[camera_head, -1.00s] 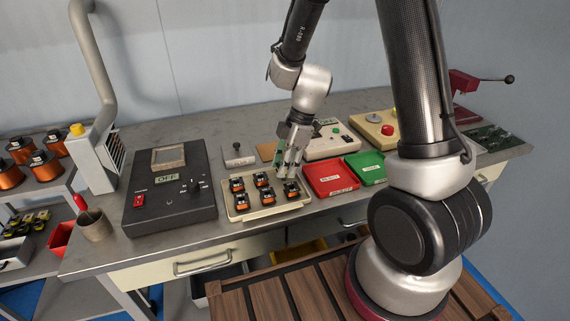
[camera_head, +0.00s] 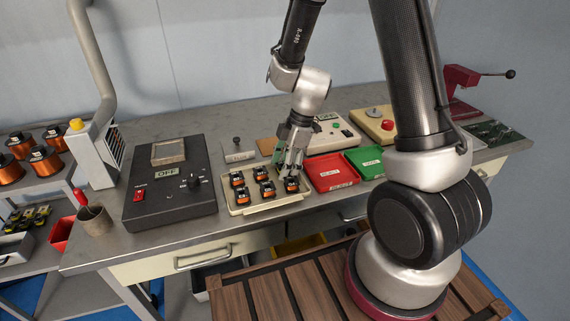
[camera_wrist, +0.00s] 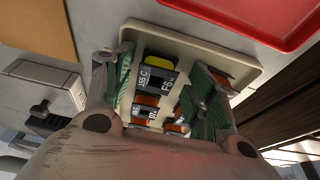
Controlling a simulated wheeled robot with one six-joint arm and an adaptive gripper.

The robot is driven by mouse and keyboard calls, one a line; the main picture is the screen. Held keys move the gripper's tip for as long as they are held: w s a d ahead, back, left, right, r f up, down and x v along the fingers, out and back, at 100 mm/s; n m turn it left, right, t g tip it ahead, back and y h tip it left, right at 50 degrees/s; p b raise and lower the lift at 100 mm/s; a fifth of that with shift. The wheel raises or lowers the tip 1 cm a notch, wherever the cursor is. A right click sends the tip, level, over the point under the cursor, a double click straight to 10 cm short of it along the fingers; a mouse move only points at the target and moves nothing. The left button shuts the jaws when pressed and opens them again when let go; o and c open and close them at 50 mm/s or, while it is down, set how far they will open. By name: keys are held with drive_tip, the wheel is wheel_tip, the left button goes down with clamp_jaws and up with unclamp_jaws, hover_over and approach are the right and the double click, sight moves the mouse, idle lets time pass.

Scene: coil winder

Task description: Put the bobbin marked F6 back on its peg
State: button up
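In the head view a bobbin (camera_head: 291,185) stands under my gripper at the right end of the cream tray (camera_head: 238,211). My gripper (camera_head: 289,172) points down over that end. In the wrist view its fingers (camera_wrist: 165,85) stand on both sides of the F6 bobbin, with a gap on the right and a narrower one on the left, so it is open. Several similar bobbins (camera_head: 239,195) stand in the tray. I cannot make out a peg.
A red bin (camera_head: 331,174) and a green bin (camera_head: 366,163) stand close to the tray's right. A black control box showing OFF (camera_head: 168,190) stands to its left. A small lever block (camera_head: 238,152) is behind. The bench front (camera_head: 235,240) is clear.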

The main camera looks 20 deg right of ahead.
drive_tip(key=v, duration=1.2)
idle(0.3)
